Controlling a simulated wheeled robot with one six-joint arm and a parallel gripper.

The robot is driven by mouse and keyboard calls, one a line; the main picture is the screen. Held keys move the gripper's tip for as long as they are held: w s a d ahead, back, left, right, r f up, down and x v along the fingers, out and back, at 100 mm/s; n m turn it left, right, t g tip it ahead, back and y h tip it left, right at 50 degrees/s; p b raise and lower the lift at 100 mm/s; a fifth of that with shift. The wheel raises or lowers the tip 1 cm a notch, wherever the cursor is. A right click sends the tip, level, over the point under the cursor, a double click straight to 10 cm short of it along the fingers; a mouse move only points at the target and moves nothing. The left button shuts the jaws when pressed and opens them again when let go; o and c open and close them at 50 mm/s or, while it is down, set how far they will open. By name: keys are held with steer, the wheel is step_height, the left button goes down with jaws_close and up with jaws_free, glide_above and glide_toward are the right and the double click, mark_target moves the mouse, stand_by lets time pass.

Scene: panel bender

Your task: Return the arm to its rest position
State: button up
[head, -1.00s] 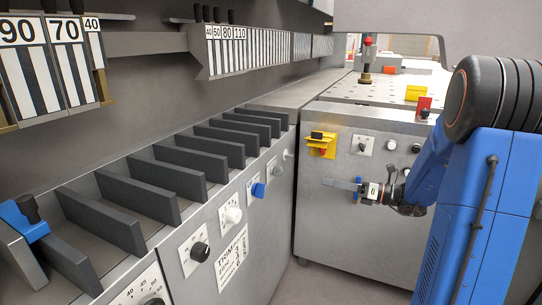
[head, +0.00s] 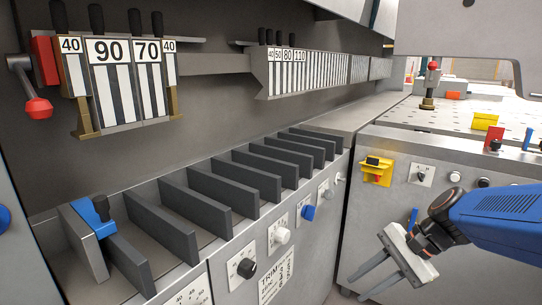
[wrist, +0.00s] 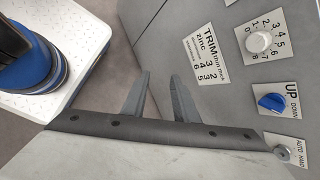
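My gripper (head: 383,278) is in the lower right of the head view, on the end of my blue arm, in front of the grey cabinet. Its two grey fingers point down and left, with a gap between them and nothing in it. The wrist view also shows the two fingers of my gripper (wrist: 158,95) apart and empty. Beyond them is the machine front with the TRIM label (wrist: 212,57), a white knob (wrist: 260,41) and a blue UP/DOWN knob (wrist: 271,102).
A slotted rack (head: 228,192) with dark dividers and a blue clamp (head: 94,216) runs along the machine. Tools marked 90 and 70 (head: 128,80) hang above, beside a red-knobbed lever (head: 38,108). The cabinet (head: 385,205) with a yellow switch (head: 377,171) stands close behind my gripper.

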steer(key=s+d+n+t+h, duration=0.3)
steer(key=s+d+n+h, duration=0.4)
steer(key=n, duration=0.5)
steer(key=shift+s+d+r+n+t+h, duration=0.25)
steer(key=shift+s+r, duration=0.2)
steer(key=shift+s, duration=0.7)
